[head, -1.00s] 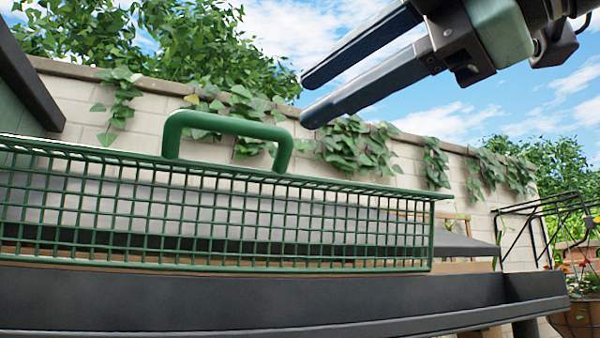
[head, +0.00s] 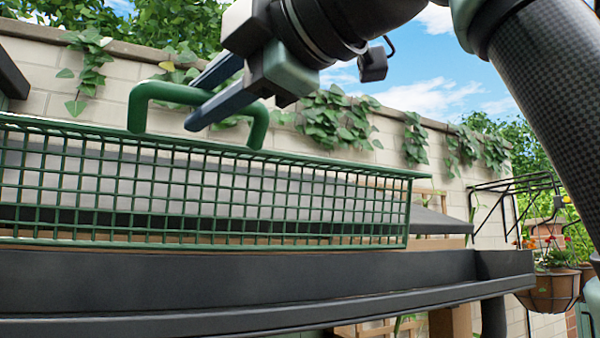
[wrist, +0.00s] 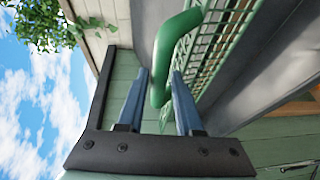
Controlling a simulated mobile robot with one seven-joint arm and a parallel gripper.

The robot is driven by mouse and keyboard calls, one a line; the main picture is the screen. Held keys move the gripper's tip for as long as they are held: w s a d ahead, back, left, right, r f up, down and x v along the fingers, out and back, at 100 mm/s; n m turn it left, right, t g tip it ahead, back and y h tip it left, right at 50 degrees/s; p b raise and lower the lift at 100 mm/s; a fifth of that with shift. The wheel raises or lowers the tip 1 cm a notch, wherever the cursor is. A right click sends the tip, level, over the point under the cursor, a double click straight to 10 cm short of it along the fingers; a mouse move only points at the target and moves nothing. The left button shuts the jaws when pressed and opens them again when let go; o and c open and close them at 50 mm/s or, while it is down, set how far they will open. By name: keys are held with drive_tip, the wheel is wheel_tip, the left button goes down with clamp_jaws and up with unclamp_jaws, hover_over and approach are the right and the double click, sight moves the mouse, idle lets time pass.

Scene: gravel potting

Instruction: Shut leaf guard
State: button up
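The leaf guard (head: 300,205) is a green wire-mesh panel, standing raised along the dark gutter (head: 230,275) in the head view. Its thick green handle (head: 160,90) sticks up from the top edge. My gripper (head: 193,106) is at the handle from the upper right, one finger in front of the handle bar and the other partly hidden behind it. In the wrist view the fingers (wrist: 160,74) are apart, with the handle bar (wrist: 161,92) between them. Gaps show beside the bar, so the fingers do not look closed on it. The mesh also shows in the wrist view (wrist: 207,52).
A pale brick wall (head: 450,190) with hanging ivy (head: 335,125) stands behind the guard. A wire basket planter (head: 550,290) with flowers is at the right. Open sky is above the wall.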

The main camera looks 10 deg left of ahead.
drive_tip(key=shift+w+a, duration=0.2)
drive_tip(key=shift+a, duration=0.05)
clamp_jaws()
idle(1.4)
